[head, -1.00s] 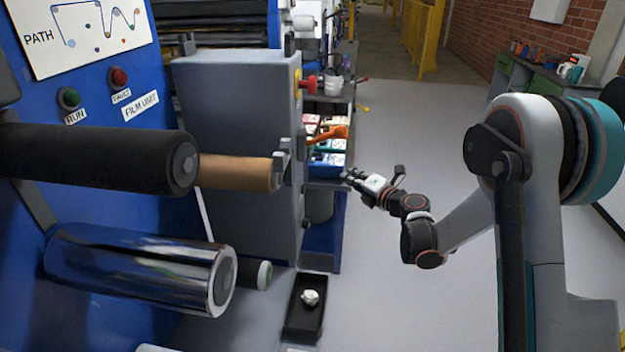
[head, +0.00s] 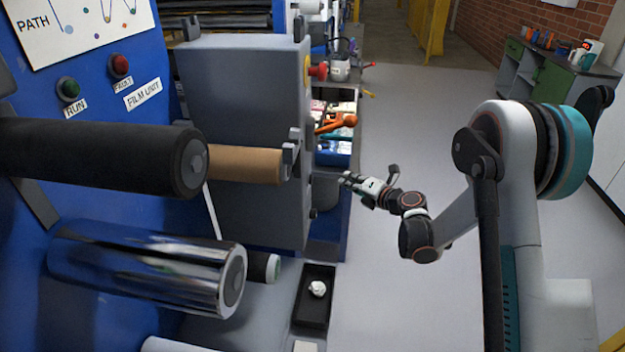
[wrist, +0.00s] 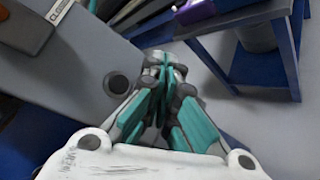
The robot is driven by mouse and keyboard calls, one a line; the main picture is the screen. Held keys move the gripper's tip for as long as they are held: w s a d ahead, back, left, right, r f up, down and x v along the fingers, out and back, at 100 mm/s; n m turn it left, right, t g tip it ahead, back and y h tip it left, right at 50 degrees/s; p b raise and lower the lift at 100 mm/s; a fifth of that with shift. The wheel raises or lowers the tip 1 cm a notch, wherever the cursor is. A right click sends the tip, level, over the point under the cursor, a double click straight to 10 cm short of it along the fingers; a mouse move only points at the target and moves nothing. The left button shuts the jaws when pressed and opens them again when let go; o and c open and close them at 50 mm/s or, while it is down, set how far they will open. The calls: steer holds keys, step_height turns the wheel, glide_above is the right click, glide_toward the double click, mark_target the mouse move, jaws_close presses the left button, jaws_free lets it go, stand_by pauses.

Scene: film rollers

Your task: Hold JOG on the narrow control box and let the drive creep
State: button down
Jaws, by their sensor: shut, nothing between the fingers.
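I cannot make out a narrow control box marked JOG in either view. A red push button on a yellow base (head: 316,71) sticks out from the right edge of the tall grey housing (head: 240,110). My gripper (head: 346,180) is at the end of my outstretched arm, to the right of the housing and apart from it in the head view. In the wrist view its teal fingers (wrist: 164,70) are together with nothing between them. A grey panel with a dark round part (wrist: 118,84) and a partly cut-off label (wrist: 38,35) lie to their left.
The blue film unit carries a green RUN button (head: 68,89), a red FAULT button (head: 120,65), a black roller (head: 90,158) and a chrome roller (head: 140,268). A black tray (head: 312,315) lies low in front.

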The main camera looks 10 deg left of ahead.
steer(key=a, duration=0.6)
steer(key=shift+w+a, duration=0.15)
steer(key=shift+a, duration=0.2)
steer(key=shift+a, duration=0.15)
stand_by(1.1)
steer(key=shift+a, duration=0.3)
steer(key=shift+a+b, duration=0.3)
steer(key=shift+a, duration=0.2)
stand_by(1.9)
steer(key=shift+d, duration=0.1)
stand_by(1.6)
steer(key=shift+d, duration=0.8)
steer(key=shift+d, duration=0.15)
steer(key=shift+d+b, duration=0.65)
steer(key=shift+d, duration=1.7)
